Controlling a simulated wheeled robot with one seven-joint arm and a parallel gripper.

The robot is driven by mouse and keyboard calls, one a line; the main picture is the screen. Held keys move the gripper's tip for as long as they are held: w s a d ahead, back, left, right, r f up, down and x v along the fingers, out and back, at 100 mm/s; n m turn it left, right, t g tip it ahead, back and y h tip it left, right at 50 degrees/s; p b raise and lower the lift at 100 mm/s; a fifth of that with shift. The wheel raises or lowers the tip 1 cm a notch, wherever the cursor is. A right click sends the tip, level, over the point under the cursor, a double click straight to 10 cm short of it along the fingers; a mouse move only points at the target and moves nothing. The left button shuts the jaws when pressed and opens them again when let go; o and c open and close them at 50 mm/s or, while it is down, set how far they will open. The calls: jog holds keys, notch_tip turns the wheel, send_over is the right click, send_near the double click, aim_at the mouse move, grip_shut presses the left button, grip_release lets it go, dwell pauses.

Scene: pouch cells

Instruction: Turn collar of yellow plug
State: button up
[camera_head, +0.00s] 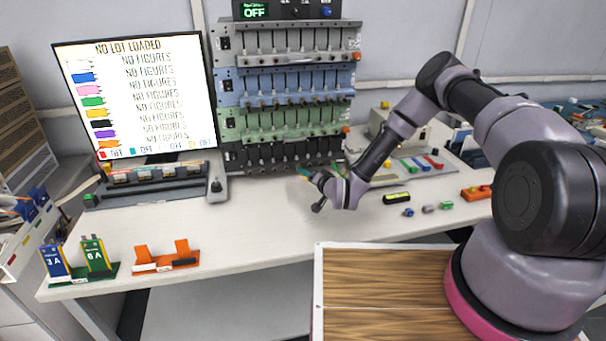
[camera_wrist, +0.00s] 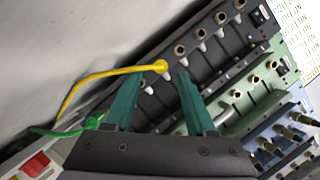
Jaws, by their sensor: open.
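The yellow plug (camera_wrist: 162,66) sits at a socket of the black rack (camera_wrist: 222,50), with its yellow cable (camera_wrist: 98,77) running off left. In the wrist view my gripper (camera_wrist: 156,77) has its two teal fingers apart, one on each side below the plug. The plug shows in the gap near the fingertips; I cannot tell whether a finger touches it. In the head view my gripper (camera_head: 304,172) is low in front of the black rack (camera_head: 262,157). The yellow plug cannot be made out there.
A green cable (camera_wrist: 62,131) lies by the left finger. Green (camera_wrist: 262,85) and blue (camera_wrist: 290,135) racks adjoin the black one. Small loose parts (camera_head: 428,209) lie on the bench at right.

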jog(key=shift+x, duration=1.85)
grip_shut()
